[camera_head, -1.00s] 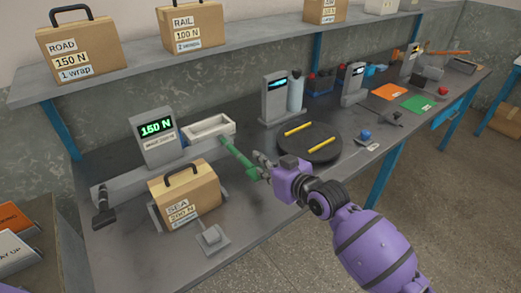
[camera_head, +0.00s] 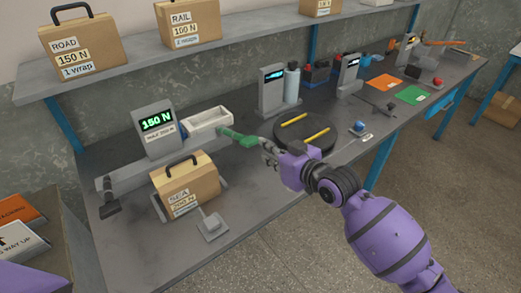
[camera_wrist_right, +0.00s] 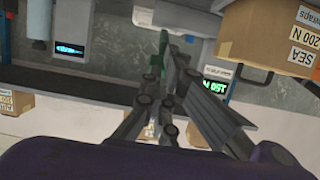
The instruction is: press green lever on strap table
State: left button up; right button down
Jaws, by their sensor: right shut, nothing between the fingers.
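The green lever (camera_head: 240,138) sticks out to the right from the strap machine, beside its white tray (camera_head: 209,119). My right gripper (camera_head: 267,147) is shut and empty, with its tips close to the lever's free end; I cannot tell whether they touch. In the right wrist view the lever (camera_wrist_right: 163,45) shows just beyond the fingers (camera_wrist_right: 162,75). The machine's display (camera_head: 157,122) reads 150 N in green. A cardboard case marked SEA 200 N (camera_head: 186,186) stands in front of the machine. My left gripper is out of view.
A round dark turntable (camera_head: 304,142) with two yellow bars lies just behind my right gripper. A small grey pedal-like block (camera_head: 212,226) sits right of the case. Labelled cases, including ROAD (camera_head: 78,48) and RAIL (camera_head: 190,25), stand on the shelf above.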

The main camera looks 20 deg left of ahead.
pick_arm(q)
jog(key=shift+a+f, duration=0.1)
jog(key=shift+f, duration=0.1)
pick_arm(e)
jog(key=v, duration=0.6)
jog(key=shift+s, duration=0.2)
jog(key=shift+a+r, duration=0.1)
